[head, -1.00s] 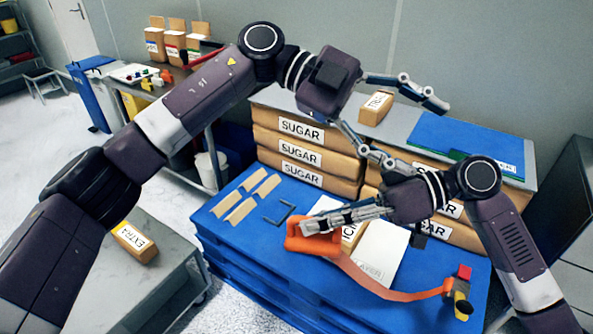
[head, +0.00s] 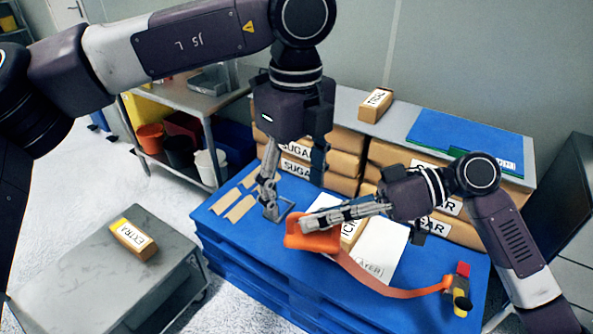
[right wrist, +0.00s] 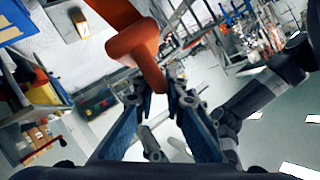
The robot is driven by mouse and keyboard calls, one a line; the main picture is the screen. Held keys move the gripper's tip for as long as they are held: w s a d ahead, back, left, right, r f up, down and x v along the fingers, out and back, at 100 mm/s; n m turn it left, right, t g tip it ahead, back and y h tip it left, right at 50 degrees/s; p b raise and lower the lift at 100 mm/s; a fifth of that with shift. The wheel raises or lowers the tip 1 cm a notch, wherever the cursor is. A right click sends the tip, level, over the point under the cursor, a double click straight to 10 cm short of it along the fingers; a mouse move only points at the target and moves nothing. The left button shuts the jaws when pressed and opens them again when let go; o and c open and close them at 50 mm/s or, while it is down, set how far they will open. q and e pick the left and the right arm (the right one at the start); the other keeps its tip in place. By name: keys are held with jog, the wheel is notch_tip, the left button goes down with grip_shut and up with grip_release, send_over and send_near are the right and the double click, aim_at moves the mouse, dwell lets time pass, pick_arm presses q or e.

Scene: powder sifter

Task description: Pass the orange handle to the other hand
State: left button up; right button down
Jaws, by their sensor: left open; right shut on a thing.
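The orange handle (head: 312,241) is a thick loop with a long orange strap trailing right across the blue pallet top. My right gripper (head: 310,224) is shut on the handle from the right; the right wrist view shows the orange handle (right wrist: 142,46) between the fingertips (right wrist: 165,85). My left gripper (head: 292,190) points down, open and empty, above and just left of the handle. Its fingers appear apart from the handle, though the exact gap cannot be told. The inner edge of the handle is partly covered by my right fingers.
Sugar bags (head: 345,170) are stacked behind. A grey cart (head: 100,280) with a box labelled EXTRA (head: 133,238) stands left.

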aim_at(295, 228)
pick_arm(q)
notch_tip(295, 228, down, 8)
jog(key=shift+f, duration=0.2)
jog(key=shift+c, duration=0.7)
jog(key=c, duration=1)
jog(key=shift+c, duration=0.9)
pick_arm(e)
jog(key=c, duration=2.3)
grip_release()
pick_arm(q)
grip_shut()
pick_arm(e)
jog(key=o, duration=0.4)
